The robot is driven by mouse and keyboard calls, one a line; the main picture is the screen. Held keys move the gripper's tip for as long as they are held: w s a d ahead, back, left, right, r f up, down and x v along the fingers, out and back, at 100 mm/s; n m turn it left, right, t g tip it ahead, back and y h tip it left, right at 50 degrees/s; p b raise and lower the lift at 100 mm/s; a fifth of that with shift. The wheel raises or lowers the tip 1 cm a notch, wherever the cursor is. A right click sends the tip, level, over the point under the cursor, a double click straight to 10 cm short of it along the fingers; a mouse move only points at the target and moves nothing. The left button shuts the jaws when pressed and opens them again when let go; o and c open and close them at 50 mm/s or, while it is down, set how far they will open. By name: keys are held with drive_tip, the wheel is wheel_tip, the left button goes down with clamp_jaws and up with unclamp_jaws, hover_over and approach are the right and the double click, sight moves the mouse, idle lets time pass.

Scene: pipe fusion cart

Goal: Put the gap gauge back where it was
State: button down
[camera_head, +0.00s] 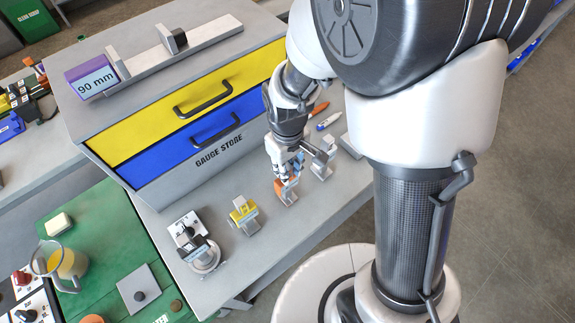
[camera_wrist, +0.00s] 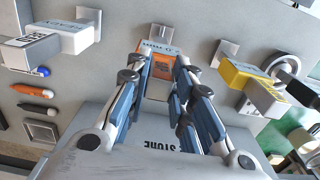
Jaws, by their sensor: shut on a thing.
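An orange gauge block with a pale label is between my gripper's fingers in the wrist view (camera_wrist: 161,68); it also shows in the head view (camera_head: 280,187). My gripper (camera_head: 290,178) is shut on it, with a blue-and-white finger on each side in the wrist view (camera_wrist: 155,76). The gauge is low over the bench, at a small metal stand (camera_head: 288,199). I cannot tell whether it rests on the stand or is just above it. The label is too small to read fully, and the fingers hide part of the gauge.
A yellow gauge (camera_head: 243,213) stands to the left and a grey-white gauge (camera_head: 320,168) to the right. The drawer cabinet marked GAUGE STORE (camera_head: 130,145) rises behind. A clamp-like device (camera_head: 203,256) stands further left. Pens (camera_wrist: 36,92) lie on the bench.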

drive_tip(key=shift+r, duration=0.15)
drive_tip(key=c, duration=1.4)
unclamp_jaws()
drive_tip(key=shift+f, duration=0.2)
wheel_tip(320, 180, up, 12)
drive_tip(key=p, duration=0.3)
drive_tip(key=s+d+r+m+t, duration=0.4)
drive_tip(key=s+d+r+m, duration=0.2)
drive_tip(key=s+d+r, duration=0.4)
drive_tip(key=s+r, duration=0.3)
drive_tip(key=shift+s+d+r+m+t, duration=0.15)
drive_tip(key=shift+d+r+m+t, duration=0.15)
drive_tip(key=shift+d+m, duration=0.1)
